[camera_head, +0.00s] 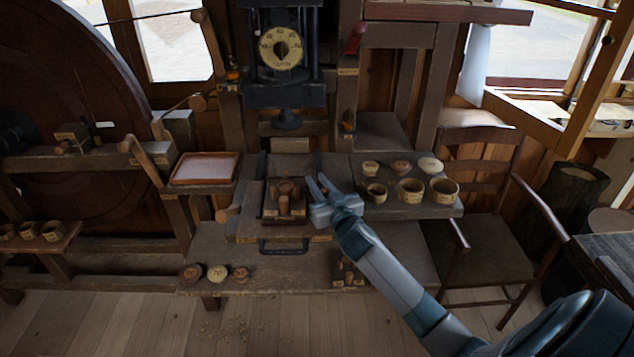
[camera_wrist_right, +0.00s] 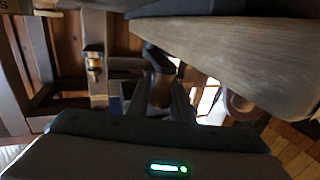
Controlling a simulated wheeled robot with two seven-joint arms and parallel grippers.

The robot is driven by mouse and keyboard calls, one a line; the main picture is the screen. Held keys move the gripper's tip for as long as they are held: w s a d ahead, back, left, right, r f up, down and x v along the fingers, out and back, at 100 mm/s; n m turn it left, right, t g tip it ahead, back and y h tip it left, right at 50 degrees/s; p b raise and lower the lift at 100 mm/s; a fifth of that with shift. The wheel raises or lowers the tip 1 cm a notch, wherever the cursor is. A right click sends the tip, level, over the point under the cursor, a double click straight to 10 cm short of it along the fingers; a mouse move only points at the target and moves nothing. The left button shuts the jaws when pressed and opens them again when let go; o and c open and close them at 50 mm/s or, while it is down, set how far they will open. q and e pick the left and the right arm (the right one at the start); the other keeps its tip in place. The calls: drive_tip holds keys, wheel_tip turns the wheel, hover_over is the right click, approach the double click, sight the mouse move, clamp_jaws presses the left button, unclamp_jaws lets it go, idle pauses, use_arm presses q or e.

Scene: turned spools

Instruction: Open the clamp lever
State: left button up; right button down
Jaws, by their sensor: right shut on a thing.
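A small wooden clamp block with upright pegs (camera_head: 284,204) sits on the raised middle board of the bench. My right gripper (camera_head: 318,184) is just right of these pegs. In the right wrist view, the fingers (camera_wrist_right: 163,97) are on both sides of a dark brown wooden knob (camera_wrist_right: 161,88), which looks like the grip of the clamp lever. The gripper is shut on it. The rest of the lever is hidden, and its angle cannot be told. My left gripper is out of view.
Several small turned cups stand on the board at right (camera_head: 408,208). A reddish tray (camera_head: 205,168) is at left. Numbered discs (camera_head: 217,273) lie on the lower front shelf. A dial (camera_head: 281,48) hangs above the clamp. A chair (camera_head: 478,220) stands at right.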

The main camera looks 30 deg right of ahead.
drive_tip(key=n+y, duration=0.1)
drive_tip(key=d+y, duration=0.1)
drive_tip(key=shift+s+r+n+y, duration=0.1)
drive_tip(key=shift+s+n+y, duration=0.1)
drive_tip(key=shift+n+y, duration=0.2)
drive_tip(key=shift+s+d+n+y, duration=0.1)
drive_tip(key=shift+d+n+y, duration=0.1)
drive_tip(key=shift+n+y, duration=0.55)
drive_tip(key=n+y, duration=0.1)
drive_tip(key=y, duration=0.2)
drive_tip(key=d+n+g+y+b, duration=0.1)
drive_tip(key=n+y, duration=0.1)
drive_tip(key=y, duration=0.1)
drive_tip(key=shift+s+d, duration=0.1)
drive_tip(key=shift+d, duration=0.05)
drive_tip(key=shift+n, duration=0.25)
drive_tip(key=shift+d+b, duration=0.5)
